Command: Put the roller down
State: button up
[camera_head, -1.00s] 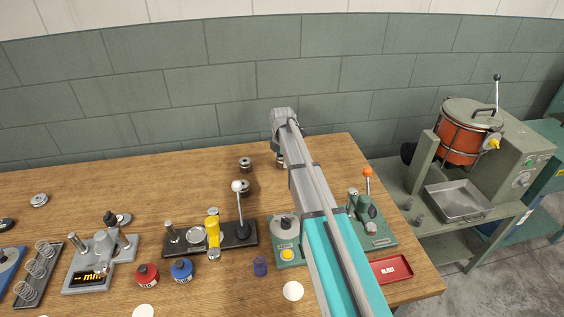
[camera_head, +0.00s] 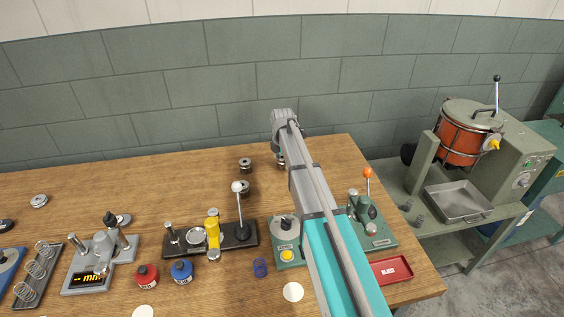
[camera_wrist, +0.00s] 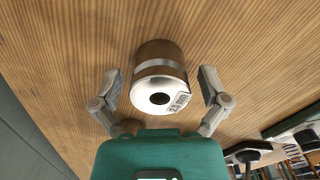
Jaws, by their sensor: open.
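The roller (camera_wrist: 160,92) is a short metal cylinder with a pale end face, a dark centre hole and a small label that appears to read 2.5 mm. It stands on the wooden table, its labelled end facing the wrist camera. My gripper (camera_wrist: 159,74) is open, with one finger on each side of the roller and a visible gap on both sides. In the head view my gripper (camera_head: 281,142) is at the back of the table, and only a small part of the roller (camera_head: 281,163) shows beside my arm.
A black lever fixture (camera_head: 185,240), a green press (camera_head: 372,228) and a red tray (camera_head: 390,270) are nearer the front. The back left of the table (camera_head: 150,185) is clear.

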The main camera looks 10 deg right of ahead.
notch_tip(320, 180, up, 12)
jog(key=p, duration=1.2)
dwell(0.7)
jog(key=s+m, duration=2.2)
jog(key=s, duration=0.8)
jog(key=shift+s, duration=0.1)
